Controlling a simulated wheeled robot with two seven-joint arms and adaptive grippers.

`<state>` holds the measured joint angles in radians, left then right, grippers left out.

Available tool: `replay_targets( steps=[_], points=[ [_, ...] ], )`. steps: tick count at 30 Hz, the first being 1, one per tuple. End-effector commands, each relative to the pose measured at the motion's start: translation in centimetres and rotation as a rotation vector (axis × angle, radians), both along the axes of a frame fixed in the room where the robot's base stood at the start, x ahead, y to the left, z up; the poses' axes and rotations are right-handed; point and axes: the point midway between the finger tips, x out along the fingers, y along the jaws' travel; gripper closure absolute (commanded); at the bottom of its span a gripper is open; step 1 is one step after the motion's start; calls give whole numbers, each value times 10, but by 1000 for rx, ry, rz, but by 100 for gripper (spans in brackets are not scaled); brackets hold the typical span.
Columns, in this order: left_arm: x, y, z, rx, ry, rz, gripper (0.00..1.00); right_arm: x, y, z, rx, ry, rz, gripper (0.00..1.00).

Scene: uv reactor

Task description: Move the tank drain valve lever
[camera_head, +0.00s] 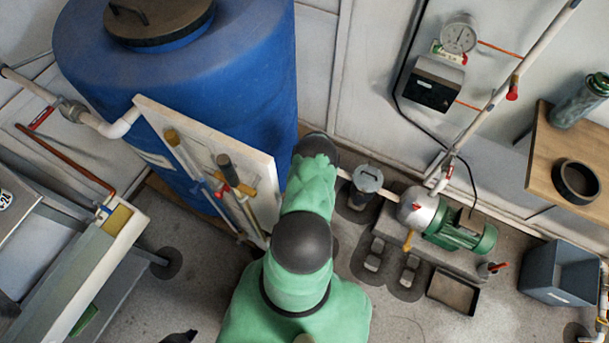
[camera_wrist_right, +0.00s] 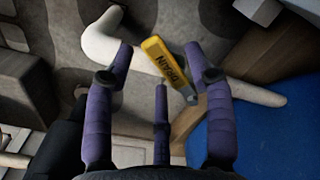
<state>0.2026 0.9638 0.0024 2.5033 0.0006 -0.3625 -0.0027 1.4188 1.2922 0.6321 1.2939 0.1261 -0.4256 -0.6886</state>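The tank drain valve lever (camera_wrist_right: 166,68) is a yellow handle marked DRAIN in the right wrist view. It lies tilted on a pale pipe (camera_wrist_right: 240,90). My right gripper (camera_wrist_right: 158,62) has its purple fingers spread, with the lever between and just beyond the tips; I cannot tell whether any finger touches it. In the head view, my green right arm hides this gripper and the lever, beside the big blue tank (camera_head: 235,75). A dark tip of my left gripper (camera_head: 180,337) shows at the bottom edge; its fingers cannot be made out.
A white panel (camera_head: 255,160) with valves and tubes stands before the tank. A lidded strainer pot (camera_head: 368,180) and a green pump (camera_head: 460,232) stand right of my arm. A grey bin (camera_head: 560,272) is at far right. The floor at bottom centre-right is clear.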

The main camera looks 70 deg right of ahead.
Motion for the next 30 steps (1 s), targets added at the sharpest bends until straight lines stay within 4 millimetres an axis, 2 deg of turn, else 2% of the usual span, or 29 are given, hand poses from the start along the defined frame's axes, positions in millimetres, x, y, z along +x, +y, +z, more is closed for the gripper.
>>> replay_targets(
  steps=[8, 30],
  points=[
    [0, 0, 0, 0, 0, 0, 100, 0, -1, 9, -1, -1, 0, 46],
    [0, 0, 0, 0, 0, 0, 100, 0, -1, 106, 0, 0, 1, 46]
  ],
)
